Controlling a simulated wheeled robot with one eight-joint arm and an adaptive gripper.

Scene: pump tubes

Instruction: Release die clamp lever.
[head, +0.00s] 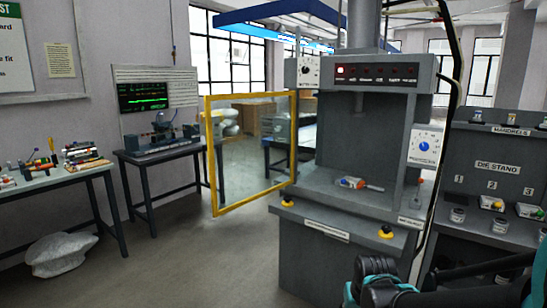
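The grey press (335,240) stands right of centre with its yellow-framed clear door (252,150) swung open to the left. A small lever-like handle (418,196) stands roughly upright on the right side of its deck, above a small label (410,222) too small to read; I cannot tell for sure that it is the die clamp lever. A small block with red, yellow and blue parts (351,182) sits on the deck inside, with a short grey bar (374,188) beside it. My teal and black arm shows at the lower right, apart from the press; no gripper fingertips are visible.
A die stand (495,166) with numbered places and several small parts is at the right. Two yellow-based knobs (386,232) are on the press front. A cluttered bench (60,180) and a white sack (62,254) are at the left. The floor between is clear.

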